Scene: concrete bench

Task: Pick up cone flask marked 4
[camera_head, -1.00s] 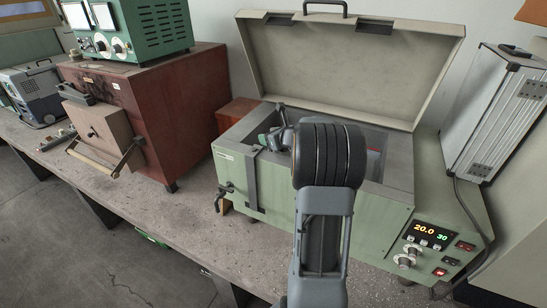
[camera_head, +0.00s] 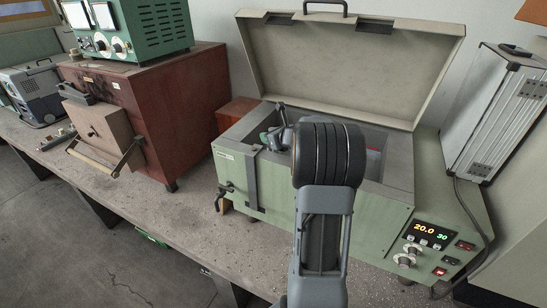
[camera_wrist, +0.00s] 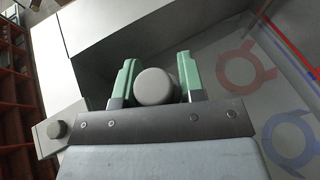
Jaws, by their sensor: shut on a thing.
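My gripper (camera_wrist: 157,84) has two green fingers, one on each side of a round, light-grey top (camera_wrist: 155,87) in the wrist view. The fingers are shut on this thing, which looks like a stoppered flask seen end-on. Its body and any number 4 are hidden. In the head view my gripper (camera_head: 270,138) is inside the open green shaker box (camera_head: 285,205), near its left side. My own wrist covers much of the box's inside there, and no flask can be made out.
The box's beige lid (camera_head: 350,65) stands open behind. A red ring mark (camera_wrist: 247,66) and a blue ring mark (camera_wrist: 293,138) lie on the pale surface at right. A brown furnace (camera_head: 160,110) stands left; a silver case (camera_head: 505,115) stands right. Box walls surround my gripper.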

